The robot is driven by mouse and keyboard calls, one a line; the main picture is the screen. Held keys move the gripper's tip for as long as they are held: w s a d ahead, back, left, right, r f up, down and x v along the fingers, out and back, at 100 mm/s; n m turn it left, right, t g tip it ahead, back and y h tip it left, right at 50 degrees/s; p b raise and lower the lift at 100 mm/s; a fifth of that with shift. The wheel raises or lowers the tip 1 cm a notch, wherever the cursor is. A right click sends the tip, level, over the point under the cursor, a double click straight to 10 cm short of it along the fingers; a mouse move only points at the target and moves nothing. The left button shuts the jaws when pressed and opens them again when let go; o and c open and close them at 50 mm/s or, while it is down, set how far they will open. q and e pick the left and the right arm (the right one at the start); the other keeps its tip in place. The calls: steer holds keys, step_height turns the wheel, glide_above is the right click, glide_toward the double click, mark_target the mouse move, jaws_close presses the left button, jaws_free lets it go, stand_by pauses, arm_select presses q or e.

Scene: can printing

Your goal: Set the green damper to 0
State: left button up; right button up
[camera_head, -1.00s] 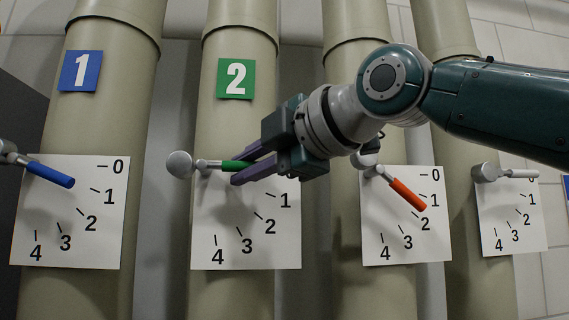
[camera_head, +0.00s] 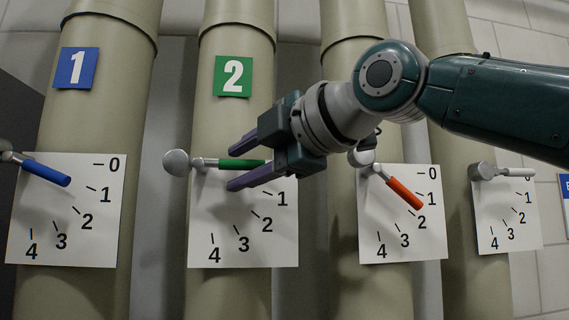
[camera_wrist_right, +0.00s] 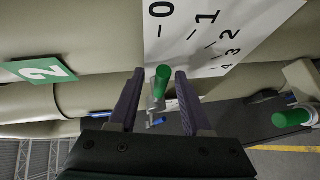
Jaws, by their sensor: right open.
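The green damper handle (camera_head: 241,163) points right, about level, from its pivot on the pipe under the green 2 sign (camera_head: 233,76). Its white dial (camera_head: 215,225) shows marks 1 to 4; the 0 mark is hidden behind my right gripper (camera_head: 234,167) in the head view. That gripper is open, with one purple finger above the handle and one below it. In the right wrist view the green handle (camera_wrist_right: 162,82) lies between the spread fingers, with visible gaps on both sides. The dial's 0 (camera_wrist_right: 161,9) shows there. My left gripper is not in view.
A blue damper handle (camera_head: 46,173) is on the left pipe. An orange handle (camera_head: 404,193) and a white handle (camera_head: 517,172) are on the pipes to the right. My right arm passes in front of the upper right pipes.

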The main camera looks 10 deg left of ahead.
steer(key=b+v, duration=0.2)
steer(key=v, duration=0.8)
steer(key=shift+f, duration=0.1)
steer(key=s+d+f+m+h+p, duration=0.1)
steer(key=s+d+f+m+h, duration=0.15)
steer(key=f+m, duration=0.45)
steer(key=s+d+f+m+g+h, duration=0.1)
steer(key=s+d+f+m, duration=0.15)
steer(key=f, duration=0.85)
steer(key=s+d+f+m+h+p, duration=0.1)
steer(key=s+d+f+m+h, duration=0.15)
steer(key=f+m, duration=0.45)
steer(key=s+d+f+m+g+h, duration=0.2)
steer(key=s+d+f+m+h, duration=0.1)
steer(key=s+d+f, duration=0.4)
steer(key=s+d+f+m+g+h+p, duration=0.1)
steer(key=s+d+f+m+g+h, duration=0.2)
steer(key=s, duration=0.9)
steer(key=d+f+m, duration=0.2)
steer(key=d+f, duration=0.2)
steer(key=shift+d+f+m, duration=0.25)
steer(key=shift+f+m, duration=0.05)
steer(key=shift+m, duration=0.05)
